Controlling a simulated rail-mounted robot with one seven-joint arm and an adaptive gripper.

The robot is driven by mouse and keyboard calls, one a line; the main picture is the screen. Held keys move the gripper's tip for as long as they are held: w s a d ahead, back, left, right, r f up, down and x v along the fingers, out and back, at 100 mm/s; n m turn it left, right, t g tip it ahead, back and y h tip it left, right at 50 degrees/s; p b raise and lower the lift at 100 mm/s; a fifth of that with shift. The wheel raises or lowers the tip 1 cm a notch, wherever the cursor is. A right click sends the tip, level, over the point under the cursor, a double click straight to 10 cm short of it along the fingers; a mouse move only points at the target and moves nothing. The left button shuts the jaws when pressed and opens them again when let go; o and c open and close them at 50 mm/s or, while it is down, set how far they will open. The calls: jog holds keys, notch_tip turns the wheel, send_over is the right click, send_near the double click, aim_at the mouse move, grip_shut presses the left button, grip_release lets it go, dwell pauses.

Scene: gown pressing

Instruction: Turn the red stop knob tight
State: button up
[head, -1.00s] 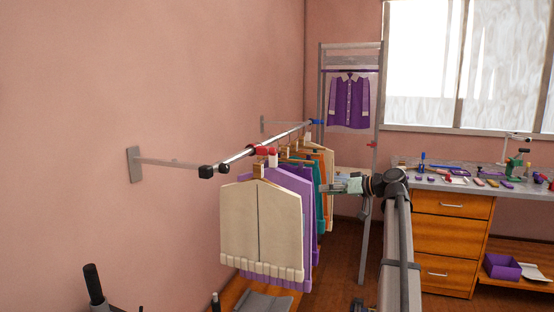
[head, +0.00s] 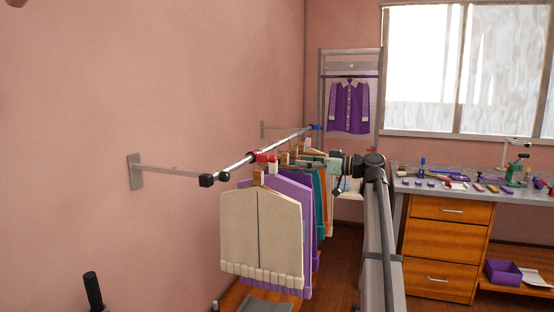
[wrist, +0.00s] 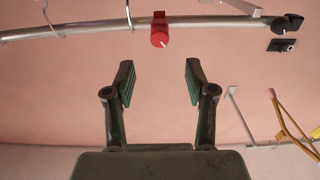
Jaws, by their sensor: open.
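The red stop knob (wrist: 160,39) shows in the wrist view as a round red end with a white mark, below a red collar on the metal rail. In the head view the red stop (head: 264,157) sits near the front end of the rail (head: 245,163). My gripper (wrist: 158,80) is open and empty. In the wrist view the knob lies beyond and above the gap between the fingertips, apart from both. In the head view my gripper (head: 318,162) is right of the red stop, and its fingers are hard to make out.
Several garments on hangers (head: 262,228) hang below the rail. A blue stop (head: 316,127) sits farther back on it. A wall bracket (head: 137,171) is at left. A purple gown (head: 349,107) hangs on a rack behind. A cluttered workbench (head: 405,185) stands at right.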

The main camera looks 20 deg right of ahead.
aim_at(276, 159)
jog(key=p+x, duration=0.1)
jog(key=x, duration=0.8)
jog(key=shift+w+a, duration=0.25)
jog(key=shift+w, duration=0.05)
grip_shut()
